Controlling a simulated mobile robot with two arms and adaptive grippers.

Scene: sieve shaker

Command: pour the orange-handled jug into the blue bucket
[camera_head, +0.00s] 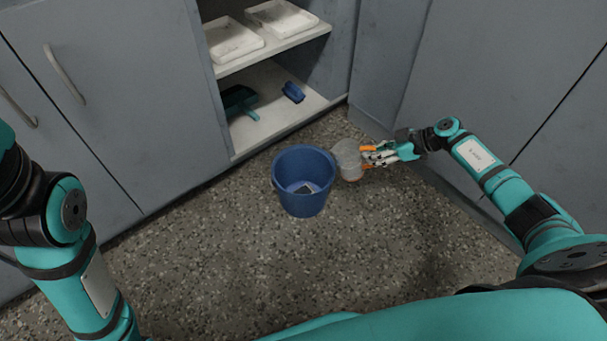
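The blue bucket (304,202) stands upright on the speckled floor near the middle of the view. Something small and dark lies inside it. The jug (347,160) is clear, with an orange handle, and is just right of the bucket's rim. My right gripper (376,155) is shut on the jug's orange handle, reaching in from the right. Whether the jug is tilted, and what it holds, I cannot tell. My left arm shows at the left edge, but its gripper is out of view.
An open grey cabinet behind the bucket has white trays (283,18) on its upper shelf. A dark green dustpan-like item (239,101) and a blue object (293,92) lie on its lower shelf. Grey cabinet doors close in on both sides. The floor (270,265) in front of the bucket is clear.

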